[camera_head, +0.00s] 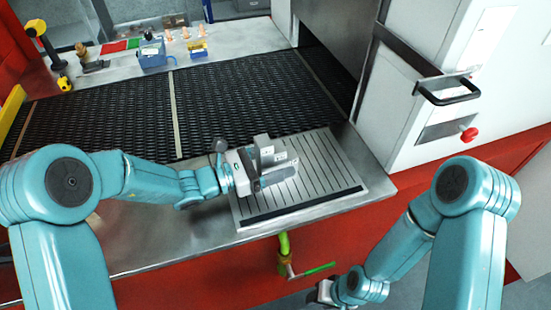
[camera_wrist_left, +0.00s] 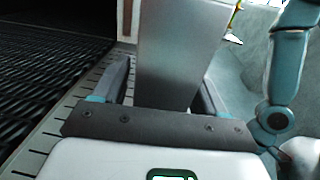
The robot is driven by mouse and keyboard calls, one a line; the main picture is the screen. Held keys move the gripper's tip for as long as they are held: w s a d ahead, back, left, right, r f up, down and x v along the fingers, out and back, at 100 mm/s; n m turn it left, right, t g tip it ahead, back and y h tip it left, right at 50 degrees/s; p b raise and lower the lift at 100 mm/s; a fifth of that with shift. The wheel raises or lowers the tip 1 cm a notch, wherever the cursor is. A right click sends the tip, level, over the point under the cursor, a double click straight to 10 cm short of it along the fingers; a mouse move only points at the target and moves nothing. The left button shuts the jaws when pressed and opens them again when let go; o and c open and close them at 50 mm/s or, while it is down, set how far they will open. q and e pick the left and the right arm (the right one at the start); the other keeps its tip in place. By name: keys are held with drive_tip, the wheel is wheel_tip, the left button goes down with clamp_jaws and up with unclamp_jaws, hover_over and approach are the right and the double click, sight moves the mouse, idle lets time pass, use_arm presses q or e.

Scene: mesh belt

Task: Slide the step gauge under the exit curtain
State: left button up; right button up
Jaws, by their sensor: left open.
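The step gauge (camera_head: 264,146) is a grey metal block standing between the fingers of my left gripper (camera_head: 268,168), above the slotted plate (camera_head: 318,190). In the left wrist view the gauge (camera_wrist_left: 180,50) rises tall between the two open dark fingers (camera_wrist_left: 163,95); contact with either finger cannot be told. The exit curtain looks to be the dark grey panel (camera_head: 335,35) hanging over the belt at the machine's mouth, beyond and to the right of the gauge. My right gripper (camera_head: 325,293) is low at the bottom, small and partly hidden by its arm.
The black mesh belt (camera_head: 215,105) runs under the panel. A blue device (camera_head: 152,52), a yellow block (camera_head: 198,48) and small orange cones stand on the far ledge. A white cabinet with a black handle (camera_head: 447,92) and red knob (camera_head: 468,133) stands at right. A green-handled valve (camera_head: 318,270) sticks out below.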

use_arm(q)
drive_tip(key=shift+a, duration=0.1)
clamp_jaws()
drive_tip(key=shift+r, duration=0.1)
